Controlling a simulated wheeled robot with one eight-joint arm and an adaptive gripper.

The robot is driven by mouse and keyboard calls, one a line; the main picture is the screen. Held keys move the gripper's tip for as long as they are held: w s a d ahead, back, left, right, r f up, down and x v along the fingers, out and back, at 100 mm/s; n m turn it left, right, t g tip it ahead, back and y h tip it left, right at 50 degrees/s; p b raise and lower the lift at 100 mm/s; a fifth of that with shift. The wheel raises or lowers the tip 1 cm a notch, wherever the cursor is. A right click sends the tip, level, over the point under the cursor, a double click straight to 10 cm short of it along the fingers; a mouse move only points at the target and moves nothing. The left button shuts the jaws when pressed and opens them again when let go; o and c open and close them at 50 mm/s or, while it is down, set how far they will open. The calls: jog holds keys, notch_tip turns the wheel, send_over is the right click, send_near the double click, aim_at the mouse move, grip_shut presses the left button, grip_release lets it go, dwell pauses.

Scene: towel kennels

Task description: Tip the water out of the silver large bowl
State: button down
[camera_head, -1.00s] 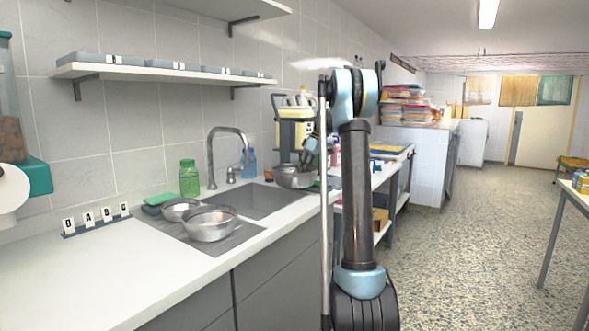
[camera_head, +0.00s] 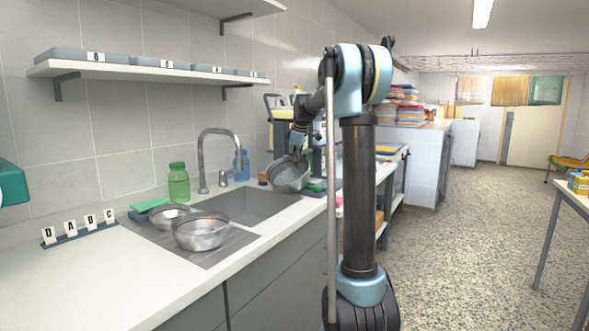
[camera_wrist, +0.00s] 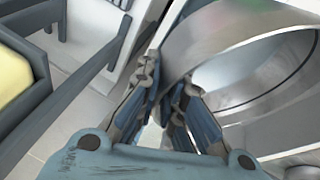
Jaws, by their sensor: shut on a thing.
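The silver large bowl (camera_head: 288,176) hangs in my gripper (camera_head: 298,154) at the right end of the sink (camera_head: 245,204). It is tilted, with its opening turned partly toward the sink side. In the wrist view my gripper (camera_wrist: 172,100) is shut on the wall of the bowl (camera_wrist: 225,42), whose curved inside fills the upper right. I cannot tell whether water is in it, and no falling stream shows.
Two other metal bowls, a larger one (camera_head: 201,233) and a smaller one (camera_head: 167,216), stand on the drainboard left of the basin. The tap (camera_head: 203,160), a green bottle (camera_head: 178,183) and a blue bottle (camera_head: 241,166) stand behind. The left counter (camera_head: 90,285) is mostly clear.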

jog(key=shift+s+a+r+t, duration=0.15)
jog(key=shift+s+r+t, duration=0.05)
jog(key=shift+r+t, duration=0.25)
jog(key=s+a+r+n+t+h, duration=0.2)
jog(key=s+a+r+t+h, duration=0.4)
jog(key=s, duration=0.4)
jog(key=shift+a+r+t, duration=0.45)
jog(key=shift+a+t, duration=0.45)
jog(key=shift+t, duration=0.45)
dwell(0.7)
